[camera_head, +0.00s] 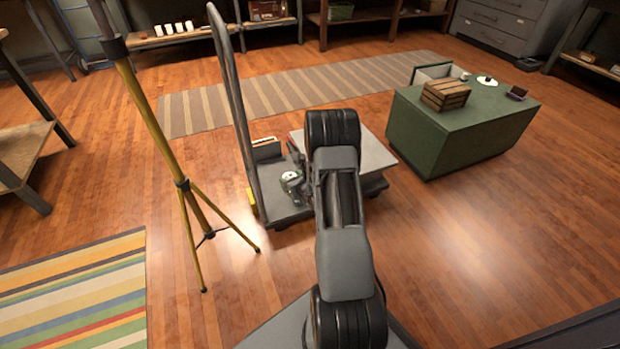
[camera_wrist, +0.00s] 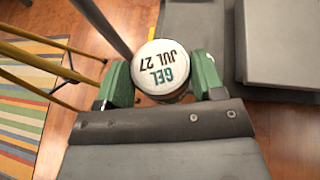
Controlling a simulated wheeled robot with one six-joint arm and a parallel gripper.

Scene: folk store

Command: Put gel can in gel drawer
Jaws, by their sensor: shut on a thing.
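My gripper is shut on the can. In the head view the can (camera_head: 291,177) shows small beside my arm, over the dark trolley. No drawer with a readable gel label shows. A grey drawer cabinet (camera_head: 502,24) stands at the back right with its drawers shut.
The trolley (camera_head: 270,208) has an upright handle (camera_head: 235,100) and carries a pale box (camera_head: 374,153). A yellow tripod (camera_head: 150,125) stands to its left. A green chest (camera_head: 455,132) with a wooden crate (camera_head: 446,94) on top stands right. Floor between trolley and chest is clear.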

